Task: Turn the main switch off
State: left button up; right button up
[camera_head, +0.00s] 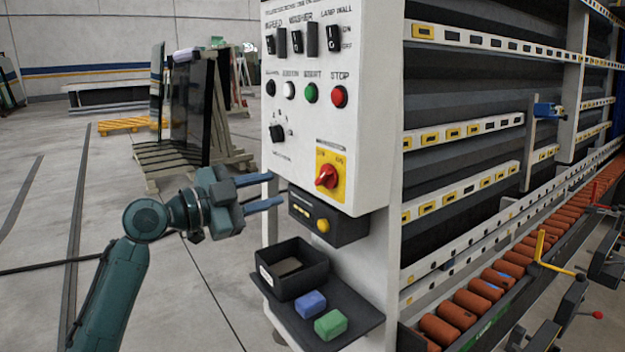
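The main switch (326,176) is a red rotary knob on a yellow plate, low on the right of the white control panel (367,110). Its handle looks tilted, not upright. My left gripper (281,190) is to the left of the switch and a little lower, in front of the panel's lower left edge. Its two blue-grey fingers are apart, point right, and hold nothing. They do not appear to touch the switch. My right gripper is out of view.
Below the panel are a dark box with a yellow button (323,226), a black bin (292,268), and a shelf with a blue block (311,304) and a green block (330,324). The washer's roller conveyor (470,300) runs along the right. Open floor lies left.

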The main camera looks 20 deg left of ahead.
aim_at(321, 177)
pick_arm(q)
jog(key=p+x, duration=0.1)
jog(key=x, duration=0.9)
jog(key=shift+w+d+p, duration=0.2)
jog(key=shift+d+p, duration=0.05)
jog(key=shift+p, duration=0.05)
grip_shut()
